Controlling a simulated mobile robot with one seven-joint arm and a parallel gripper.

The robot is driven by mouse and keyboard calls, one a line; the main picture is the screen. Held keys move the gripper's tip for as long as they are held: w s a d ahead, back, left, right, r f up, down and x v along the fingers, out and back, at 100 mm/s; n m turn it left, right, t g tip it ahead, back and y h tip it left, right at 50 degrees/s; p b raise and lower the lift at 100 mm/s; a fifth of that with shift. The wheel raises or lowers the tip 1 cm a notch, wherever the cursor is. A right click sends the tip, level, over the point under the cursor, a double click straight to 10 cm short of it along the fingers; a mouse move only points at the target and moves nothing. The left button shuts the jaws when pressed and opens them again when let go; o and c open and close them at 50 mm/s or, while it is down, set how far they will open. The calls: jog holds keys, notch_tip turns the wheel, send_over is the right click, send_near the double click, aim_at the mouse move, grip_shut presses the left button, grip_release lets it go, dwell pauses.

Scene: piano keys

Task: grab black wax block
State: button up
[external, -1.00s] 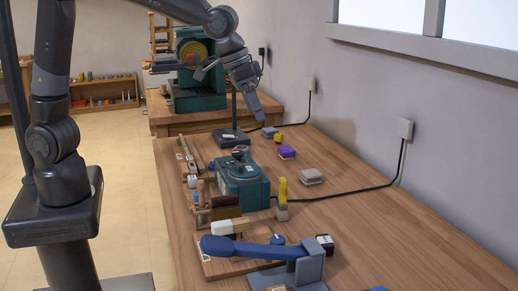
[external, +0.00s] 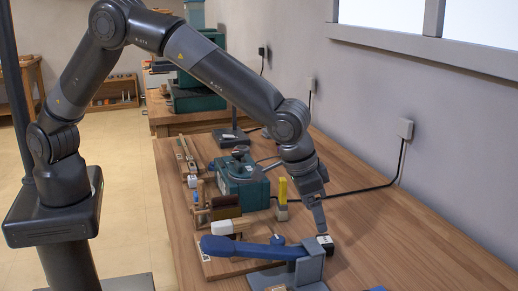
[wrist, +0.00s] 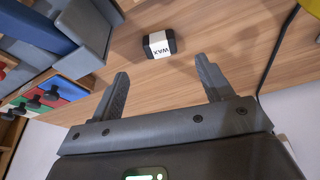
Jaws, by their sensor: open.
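The black wax block (wrist: 159,43) lies on the wooden table in the wrist view, with a white label reading WAX. In the external view the block (external: 325,240) sits just right of the blue lever press, partly behind my fingers. My gripper (wrist: 164,87) is open and empty, its two fingers apart. The block lies beyond the fingertips, roughly centred between them, and not touching them as far as the wrist view shows. In the external view my gripper (external: 321,228) points down close above the block.
The blue lever press (external: 250,247) stands close left of the block. A teal machine (external: 243,190) and a yellow-handled tool (external: 282,190) are farther back. A black cable (external: 345,192) runs across the table to the wall. The table's right front is clear.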

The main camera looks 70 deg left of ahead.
aim_at(325, 240)
jog(key=x, duration=0.8)
jog(key=shift+w+r, duration=0.1)
jog(key=shift+w, duration=0.15)
jog(key=shift+c, duration=0.3)
jog(key=c, duration=1)
